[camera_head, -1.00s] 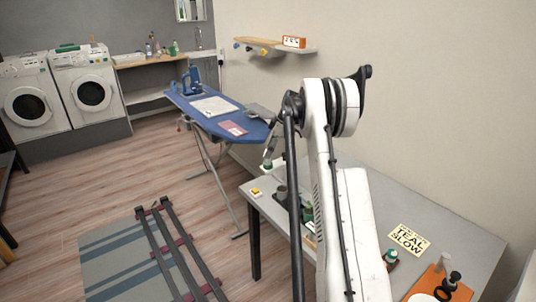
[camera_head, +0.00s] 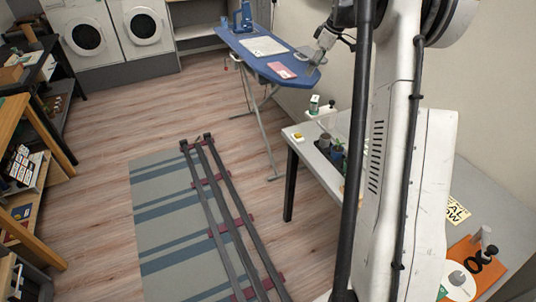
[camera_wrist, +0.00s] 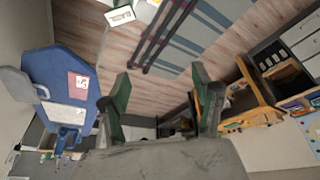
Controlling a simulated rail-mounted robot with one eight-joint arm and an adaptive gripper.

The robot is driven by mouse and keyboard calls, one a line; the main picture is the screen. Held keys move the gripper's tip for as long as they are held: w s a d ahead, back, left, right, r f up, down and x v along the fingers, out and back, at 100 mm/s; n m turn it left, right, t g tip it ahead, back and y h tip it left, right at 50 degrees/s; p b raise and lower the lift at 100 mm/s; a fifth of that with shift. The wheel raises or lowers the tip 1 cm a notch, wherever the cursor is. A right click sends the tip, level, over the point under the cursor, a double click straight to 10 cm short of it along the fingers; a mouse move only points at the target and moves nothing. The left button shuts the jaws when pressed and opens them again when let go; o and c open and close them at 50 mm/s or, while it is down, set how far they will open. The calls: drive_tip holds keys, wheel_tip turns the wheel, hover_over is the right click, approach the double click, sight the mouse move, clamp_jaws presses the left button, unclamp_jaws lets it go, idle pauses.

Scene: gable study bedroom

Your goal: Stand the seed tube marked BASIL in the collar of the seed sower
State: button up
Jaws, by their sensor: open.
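My gripper (camera_head: 313,69) is open and empty, raised near the right end of the ironing board. Its two green-tipped fingers (camera_wrist: 160,92) stand apart in the wrist view. A small dark green container with a pale label (camera_head: 314,104) stands at the grey table's far end, by a white piece (camera_head: 325,112). Dark holders with small pots or tubes (camera_head: 335,150) are beside it, partly hidden by my arm. I cannot read BASIL on anything. An orange board (camera_head: 478,262) with a white disc and black ring-like parts is at the near right; I cannot tell whether it is the sower.
A yellow-topped block (camera_head: 298,137) lies near the table's left edge. The blue ironing board (camera_head: 262,52) stands behind the table. Wooden shelving (camera_head: 30,130) is at left; the striped rug (camera_head: 165,220) lies on the floor.

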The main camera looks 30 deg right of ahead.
drive_tip(key=s+a+r+m+h, duration=0.1)
drive_tip(key=s+a+r, duration=0.25)
drive_tip(key=a, duration=0.45)
drive_tip(key=s+a+r+m+t, duration=0.1)
drive_tip(key=s+a+r, duration=0.3)
drive_tip(key=a, duration=0.5)
drive_tip(key=s+a+r+m+h, duration=0.1)
drive_tip(key=s+a+r, duration=0.1)
drive_tip(key=s+a, duration=0.5)
drive_tip(key=s+a+f+m+t, duration=0.1)
drive_tip(key=s+a+f, duration=0.3)
drive_tip(key=s+a, duration=0.4)
drive_tip(key=s+a+f+m+t, duration=0.1)
drive_tip(key=s+a+f+m, duration=0.2)
drive_tip(key=s+a, duration=0.6)
drive_tip(key=s+f, duration=0.1)
drive_tip(key=s, duration=0.3)
drive_tip(key=shift+s+f+t, duration=0.3)
drive_tip(key=shift+s+f, duration=0.05)
drive_tip(key=shift+f, duration=0.05)
